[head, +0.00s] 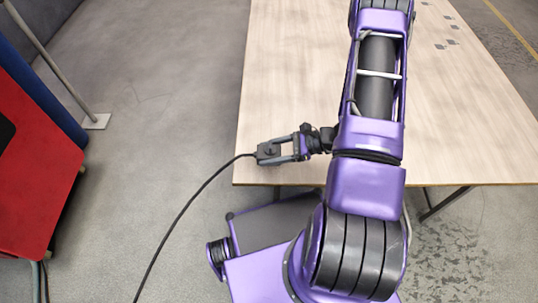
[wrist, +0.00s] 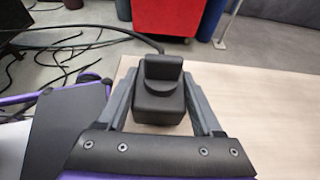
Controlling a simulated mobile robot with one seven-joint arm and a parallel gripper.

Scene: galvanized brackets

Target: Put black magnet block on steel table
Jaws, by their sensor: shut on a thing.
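The black magnet block (head: 267,153) is a dark block with a rounded, raised top part, and a black cable runs from it. In the wrist view the block (wrist: 160,108) sits between both fingers. My gripper (head: 279,150) is shut on it; the gripper also shows in the wrist view (wrist: 158,92). The only table (head: 300,60) has a pale wood-grain top, not a bare steel one, and dark legs. The block shows over the table's near left corner; I cannot tell whether it touches the top. The table top fills the right of the wrist view (wrist: 275,115).
The black cable (head: 190,205) trails from the block down to the lower left. A red cabinet (head: 40,150) and a grey post (head: 60,65) stand at the left. Small dark flat pieces (head: 446,43) lie at the table's far right. Much of the top is clear.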

